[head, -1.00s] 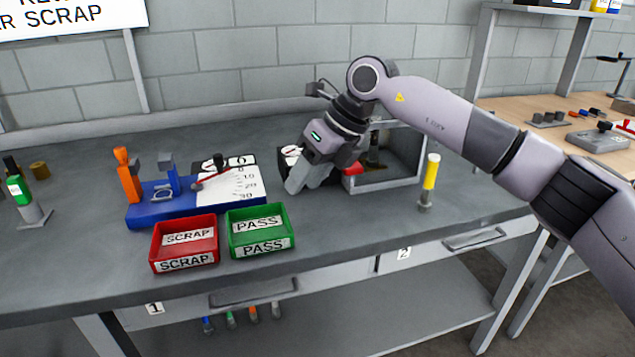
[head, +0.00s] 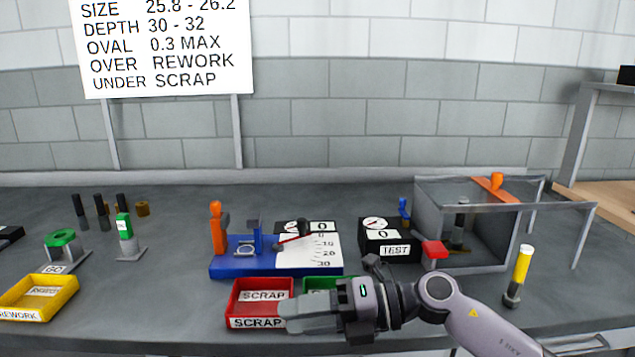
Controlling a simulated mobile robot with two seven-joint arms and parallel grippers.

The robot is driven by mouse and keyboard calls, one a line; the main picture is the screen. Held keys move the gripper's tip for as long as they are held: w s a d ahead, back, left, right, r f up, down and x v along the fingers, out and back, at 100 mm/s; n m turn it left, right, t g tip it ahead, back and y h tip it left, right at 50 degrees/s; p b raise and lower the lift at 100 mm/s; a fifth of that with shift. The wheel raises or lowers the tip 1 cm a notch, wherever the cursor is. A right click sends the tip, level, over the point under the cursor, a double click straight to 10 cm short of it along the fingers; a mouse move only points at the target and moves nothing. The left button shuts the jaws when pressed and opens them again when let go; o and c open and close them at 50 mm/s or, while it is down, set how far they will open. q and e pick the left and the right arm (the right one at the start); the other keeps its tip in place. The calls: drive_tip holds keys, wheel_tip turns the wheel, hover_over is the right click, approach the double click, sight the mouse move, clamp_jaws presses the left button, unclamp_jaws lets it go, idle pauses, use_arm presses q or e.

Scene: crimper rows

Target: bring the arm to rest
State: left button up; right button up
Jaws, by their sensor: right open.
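My right arm comes in from the lower right. Its gripper (head: 292,312) points left, low over the front of the bench, in front of the red SCRAP bin (head: 247,291) and the green PASS bin (head: 318,284). It covers most of the green bin and the lower right corner of the red one. The jaws are seen from the side, and nothing shows between them. I cannot tell how high above the bench it is. My left gripper is not in view.
A blue gauge fixture (head: 232,267) with a white scale stands behind the bins. The TEST box (head: 393,251) and a clear-fronted case (head: 427,221) are to the right. A yellow REWORK bin (head: 66,287) is at left.

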drive_tip(key=s+d+f+m+t+h+p, duration=0.1)
drive_tip(key=d+f+m+t+h, duration=0.1)
drive_tip(key=d+f+m+t, duration=0.5)
drive_tip(key=s+d+f+m+t+h, duration=0.1)
drive_tip(key=m+t+h, duration=0.25)
drive_tip(key=m, duration=0.85)
drive_tip(key=s+d+f+m+t+h+p, duration=0.1)
drive_tip(key=d+f+m+t+h, duration=0.1)
drive_tip(key=d+f+m+t, duration=0.5)
drive_tip(key=s+d+f+m+g+h, duration=0.3)
drive_tip(key=s+f+m, duration=0.2)
drive_tip(key=s, duration=0.3)
drive_tip(key=s+d+f+m+g+h, duration=0.3)
drive_tip(key=s+f+m, duration=0.3)
drive_tip(key=s+f, duration=0.2)
drive_tip(key=shift+d+g+p, duration=0.3)
drive_tip(key=shift+d+g, duration=0.25)
drive_tip(key=shift+g, duration=0.1)
